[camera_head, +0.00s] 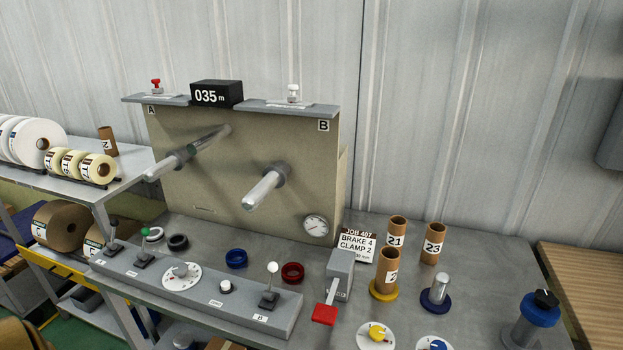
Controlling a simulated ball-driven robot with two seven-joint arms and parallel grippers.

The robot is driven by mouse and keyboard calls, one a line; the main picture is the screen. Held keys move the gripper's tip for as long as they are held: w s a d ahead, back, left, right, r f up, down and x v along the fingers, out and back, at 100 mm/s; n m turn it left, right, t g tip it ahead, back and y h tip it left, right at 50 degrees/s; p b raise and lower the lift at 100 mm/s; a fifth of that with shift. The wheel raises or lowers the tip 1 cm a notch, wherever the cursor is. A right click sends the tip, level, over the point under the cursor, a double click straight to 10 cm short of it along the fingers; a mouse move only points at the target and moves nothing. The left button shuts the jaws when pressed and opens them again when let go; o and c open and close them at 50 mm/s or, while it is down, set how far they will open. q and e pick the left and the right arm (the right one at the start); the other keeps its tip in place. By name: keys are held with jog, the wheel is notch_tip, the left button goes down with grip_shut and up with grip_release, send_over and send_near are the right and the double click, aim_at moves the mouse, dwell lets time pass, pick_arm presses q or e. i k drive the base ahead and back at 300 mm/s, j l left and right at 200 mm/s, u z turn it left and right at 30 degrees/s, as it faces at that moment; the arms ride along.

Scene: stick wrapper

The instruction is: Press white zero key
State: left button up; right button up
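A small white round button (225,286) sits in a dark ring on the grey sloped control panel (185,290). A small white label (216,303) lies just in front of it; its text is too small to read for sure. A black counter box (216,94) on top of the machine shows "035 m". Another white knob (293,92) stands on the shelf above the letter B, and a red one (156,86) stands above the letter A. Neither of my grippers is in view, and nothing covers the white button.
A white dial (181,275) is left of the button, and a white-ball lever (271,287) is right of it. Blue (236,258) and red (293,272) rings lie behind the panel.

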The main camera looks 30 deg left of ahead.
aim_at(225, 286)
jog(key=u, duration=1.7)
